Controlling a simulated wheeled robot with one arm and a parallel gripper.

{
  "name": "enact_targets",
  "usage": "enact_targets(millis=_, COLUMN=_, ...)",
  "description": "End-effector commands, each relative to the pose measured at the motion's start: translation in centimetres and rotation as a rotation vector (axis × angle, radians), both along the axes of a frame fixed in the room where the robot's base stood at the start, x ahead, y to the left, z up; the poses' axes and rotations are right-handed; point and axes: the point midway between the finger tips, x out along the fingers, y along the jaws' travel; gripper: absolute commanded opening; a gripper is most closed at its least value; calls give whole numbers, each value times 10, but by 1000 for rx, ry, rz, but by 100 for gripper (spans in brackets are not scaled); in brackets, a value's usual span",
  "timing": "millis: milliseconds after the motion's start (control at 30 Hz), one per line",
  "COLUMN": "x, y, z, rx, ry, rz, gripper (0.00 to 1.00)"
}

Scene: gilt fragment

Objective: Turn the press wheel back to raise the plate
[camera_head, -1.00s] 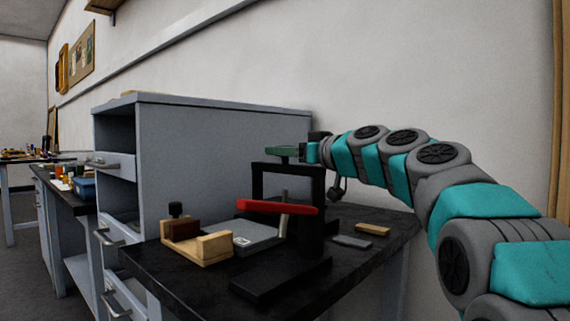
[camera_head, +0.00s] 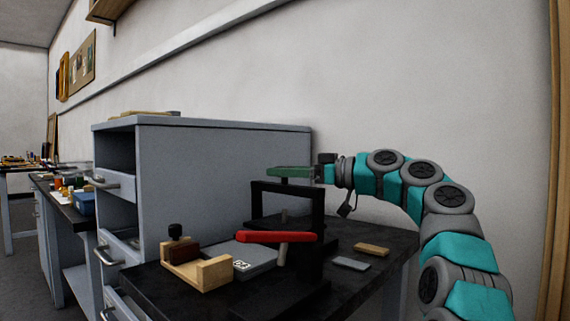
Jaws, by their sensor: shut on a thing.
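The press is a black frame (camera_head: 317,205) on the dark bench, with a flat green wheel (camera_head: 290,171) above its top bar, seen nearly edge-on. My gripper (camera_head: 319,172) comes in from the right and is shut on the wheel's right side. The fingertips are small and partly hidden. A red bar (camera_head: 275,237) crosses in front of the frame's lower part.
A wooden block holder (camera_head: 205,271) and a grey slab (camera_head: 248,258) lie left of the press. A grey piece (camera_head: 351,263) and a wooden block (camera_head: 371,249) lie right of it. A grey cabinet (camera_head: 215,165) stands close behind. The wall is clear above.

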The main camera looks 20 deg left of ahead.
Motion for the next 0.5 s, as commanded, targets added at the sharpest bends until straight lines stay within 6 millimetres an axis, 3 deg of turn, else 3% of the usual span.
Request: enact_targets(millis=500, x=2, y=-1, z=6, rx=4, ry=0, rz=144, gripper=4)
